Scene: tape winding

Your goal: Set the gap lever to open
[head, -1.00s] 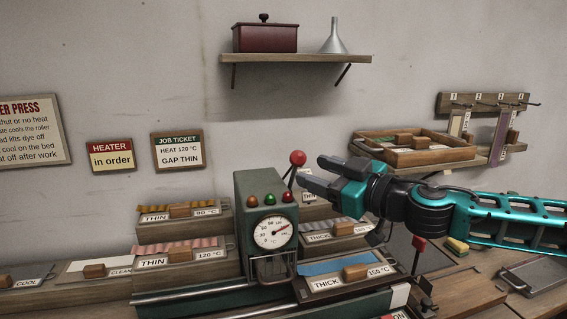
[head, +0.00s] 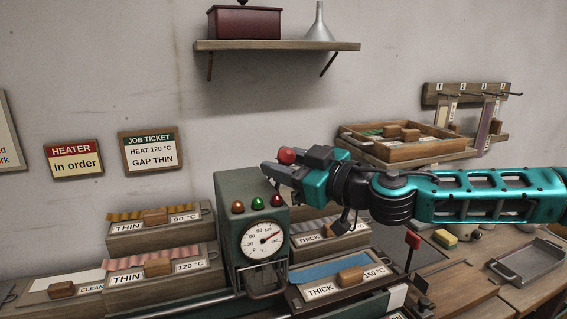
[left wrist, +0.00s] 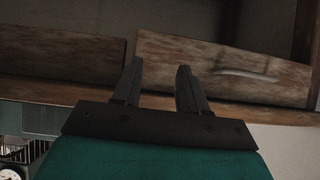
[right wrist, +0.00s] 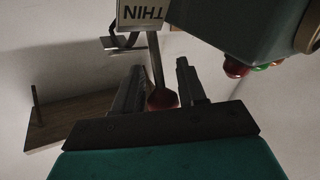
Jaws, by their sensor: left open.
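The gap lever has a red ball knob (head: 287,155), at the top right of the green press housing (head: 240,188). My right gripper (head: 275,168) comes in from the right at the knob. In the right wrist view the red knob (right wrist: 162,98) sits between the two open fingers (right wrist: 158,88), with space beside it. The lever's grey rod (right wrist: 156,58) runs from the knob to a plate reading THIN (right wrist: 143,12). The head view hides the rod behind my gripper. My left gripper (left wrist: 158,88) shows only in the left wrist view, open and empty, facing wooden boards.
The housing carries a dial (head: 263,239) and several coloured lamps. Tape boxes marked THIN (head: 160,222) and THICK (head: 330,285) flank it. A wooden tray (head: 395,142) lies behind my right arm. A red-topped handle (head: 413,241) stands below that arm.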

